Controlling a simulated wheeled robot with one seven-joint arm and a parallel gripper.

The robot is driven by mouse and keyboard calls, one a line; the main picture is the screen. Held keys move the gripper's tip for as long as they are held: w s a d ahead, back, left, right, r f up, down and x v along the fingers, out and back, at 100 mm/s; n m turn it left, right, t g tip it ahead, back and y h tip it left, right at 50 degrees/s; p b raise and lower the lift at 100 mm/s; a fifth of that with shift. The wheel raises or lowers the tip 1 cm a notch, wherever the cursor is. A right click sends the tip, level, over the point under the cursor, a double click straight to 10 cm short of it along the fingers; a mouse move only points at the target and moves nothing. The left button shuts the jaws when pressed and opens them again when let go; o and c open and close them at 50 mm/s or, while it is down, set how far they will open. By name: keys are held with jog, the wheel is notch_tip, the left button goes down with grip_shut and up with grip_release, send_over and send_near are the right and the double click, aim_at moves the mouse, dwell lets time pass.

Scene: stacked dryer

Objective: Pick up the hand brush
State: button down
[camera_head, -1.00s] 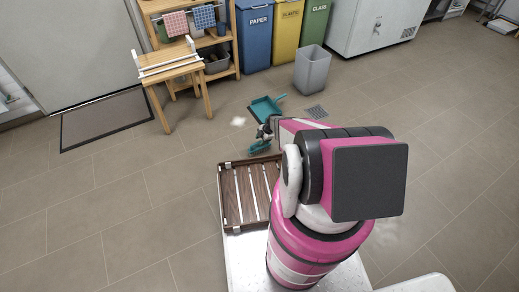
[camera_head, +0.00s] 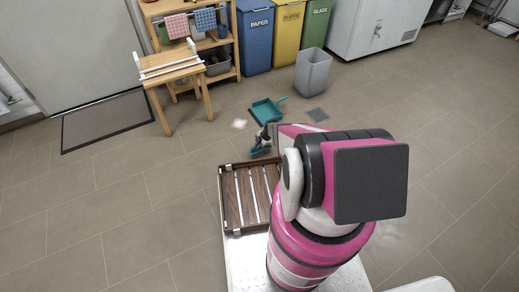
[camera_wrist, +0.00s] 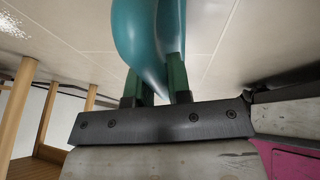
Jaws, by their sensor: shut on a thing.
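The hand brush (camera_head: 259,149) is teal and shows in the head view just beyond the wooden slatted tray, partly hidden by my gripper. My gripper (camera_head: 265,136) is shut on it, largely covered by my own arm in that view. In the wrist view a smooth teal part of the brush (camera_wrist: 146,45) fills the space between the green fingers of my gripper (camera_wrist: 153,82). The bristles do not show clearly. I cannot tell the brush's height above the floor.
A grey bin (camera_head: 312,70) stands behind to the right. The slatted tray (camera_head: 224,200) is close beside my arm.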

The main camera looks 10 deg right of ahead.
notch_tip(320, 180, up, 4)
jog(key=shift+s+r, duration=0.1)
jog(key=shift+r, duration=0.1)
jog(key=s+a+r, duration=0.6)
jog(key=a, duration=0.3)
jog(key=shift+s+a+r, duration=0.25)
jog(key=shift+a+r, duration=0.05)
